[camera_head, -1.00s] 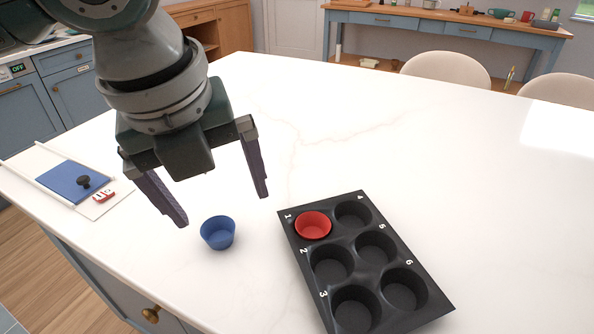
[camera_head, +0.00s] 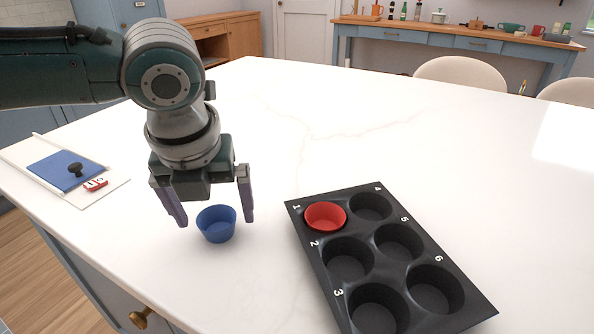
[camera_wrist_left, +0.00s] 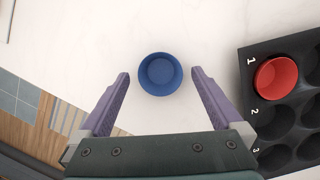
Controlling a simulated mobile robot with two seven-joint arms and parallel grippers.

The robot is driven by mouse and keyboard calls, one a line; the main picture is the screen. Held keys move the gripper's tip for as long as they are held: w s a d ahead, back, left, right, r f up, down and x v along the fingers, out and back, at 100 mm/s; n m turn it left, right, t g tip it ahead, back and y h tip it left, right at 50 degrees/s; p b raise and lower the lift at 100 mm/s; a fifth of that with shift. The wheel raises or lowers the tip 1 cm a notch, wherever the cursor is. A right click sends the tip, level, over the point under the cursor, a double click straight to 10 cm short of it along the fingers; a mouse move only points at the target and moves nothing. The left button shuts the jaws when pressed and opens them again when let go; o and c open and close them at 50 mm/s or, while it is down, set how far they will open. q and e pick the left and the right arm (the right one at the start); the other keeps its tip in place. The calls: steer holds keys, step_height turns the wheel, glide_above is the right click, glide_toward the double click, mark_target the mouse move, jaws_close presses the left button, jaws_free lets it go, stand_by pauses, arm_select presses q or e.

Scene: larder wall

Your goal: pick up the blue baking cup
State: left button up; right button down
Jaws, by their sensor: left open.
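The blue baking cup (camera_head: 216,224) stands upright on the white worktop, left of the muffin tin. It also shows in the left wrist view (camera_wrist_left: 160,74), just beyond the line of my fingertips and roughly centred between them. My left gripper (camera_head: 215,222) is open and points down at the cup, with one finger to each side of it in the head view. It also shows in the left wrist view (camera_wrist_left: 159,74), with nothing held between its fingers. I cannot tell whether a finger touches the cup. My right gripper is in neither view.
The dark muffin tin (camera_head: 337,299) with numbered wells stands to the right, with a red baking cup (camera_head: 325,216) in well 1. A white board with a blue panel (camera_head: 68,170) and black knob lies at the left. The worktop behind is clear.

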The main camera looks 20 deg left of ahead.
arm_select(q)
steer(key=shift+w+f, duration=0.1)
steer(key=shift+f, duration=0.35)
steer(key=shift+c, duration=0.2)
steer(key=c, duration=1.3)
steer(key=shift+r, duration=0.15)
